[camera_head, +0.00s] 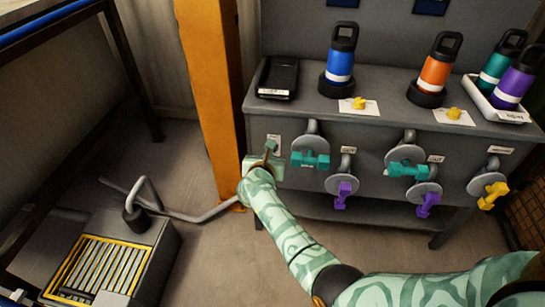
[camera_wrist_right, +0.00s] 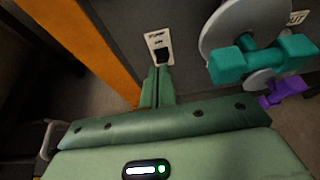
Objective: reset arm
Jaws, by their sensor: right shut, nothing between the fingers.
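My right arm reaches in from the lower right in the head view. Its green gripper (camera_head: 270,150) is at the left end of the grey bench's front panel. In the right wrist view the gripper's fingers (camera_wrist_right: 157,84) are together with nothing between them. Their tips are at the lower edge of a black rocker switch (camera_wrist_right: 162,56) on a white labelled plate; I cannot tell whether they touch it. The plate (camera_head: 274,137) is partly hidden by the gripper in the head view. My left gripper is not in view.
Teal (camera_head: 310,160), purple (camera_head: 343,194) and yellow valve handles stick out of the bench front to the right. Blue (camera_head: 341,61) and orange bottles (camera_head: 435,69) and a black tray (camera_head: 278,78) stand on top. An orange post (camera_head: 209,90) is close on the left.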

